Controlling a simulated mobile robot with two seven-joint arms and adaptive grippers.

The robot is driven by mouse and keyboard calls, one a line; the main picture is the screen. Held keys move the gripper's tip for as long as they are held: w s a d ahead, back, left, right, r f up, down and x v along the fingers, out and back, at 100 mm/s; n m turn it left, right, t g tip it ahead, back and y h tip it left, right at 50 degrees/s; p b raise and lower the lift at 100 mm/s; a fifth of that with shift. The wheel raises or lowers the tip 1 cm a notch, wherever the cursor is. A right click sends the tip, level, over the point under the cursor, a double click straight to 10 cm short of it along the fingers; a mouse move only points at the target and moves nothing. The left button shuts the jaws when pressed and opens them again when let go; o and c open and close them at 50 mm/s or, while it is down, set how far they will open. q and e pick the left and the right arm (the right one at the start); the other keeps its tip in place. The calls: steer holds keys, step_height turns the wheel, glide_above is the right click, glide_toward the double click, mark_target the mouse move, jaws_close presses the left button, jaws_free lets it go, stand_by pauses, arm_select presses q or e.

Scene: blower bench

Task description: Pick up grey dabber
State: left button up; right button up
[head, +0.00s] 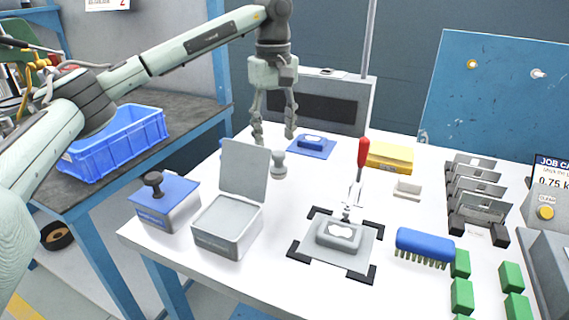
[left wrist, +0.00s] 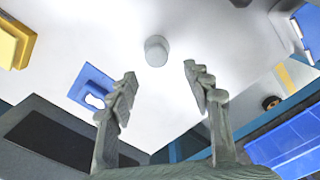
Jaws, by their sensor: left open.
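The grey dabber (head: 279,164) stands upright on the white bench top, just behind the open grey tin (head: 228,225). Its round top shows in the left wrist view (left wrist: 156,50), beyond my fingertips and roughly between their lines. My left gripper (head: 274,136) is open and empty, pointing down above and slightly behind the dabber, apart from it. Its two spread fingers also show in the left wrist view (left wrist: 160,76). My right gripper is not in view.
The tin's raised lid (head: 245,170) stands close beside the dabber. A dark-knobbed dabber (head: 153,183) sits on a blue-topped box (head: 165,207). A red-handled clamp (head: 362,152), a yellow box (head: 390,158) and a blue brush (head: 425,243) lie to the right.

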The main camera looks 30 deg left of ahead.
mark_target(278, 152)
arm_select(q)
steer(key=shift+f, duration=0.35)
steer(key=shift+s+d+f, duration=0.1)
steer(key=shift+f, duration=0.2)
steer(key=f, duration=0.1)
steer(key=d+f, duration=0.1)
steer(key=f, duration=0.1)
steer(key=shift+s+f+p, duration=0.2)
steer(key=shift+f+p, duration=0.1)
steer(key=shift+p, duration=0.1)
steer(key=shift+f, duration=0.45)
jaws_close()
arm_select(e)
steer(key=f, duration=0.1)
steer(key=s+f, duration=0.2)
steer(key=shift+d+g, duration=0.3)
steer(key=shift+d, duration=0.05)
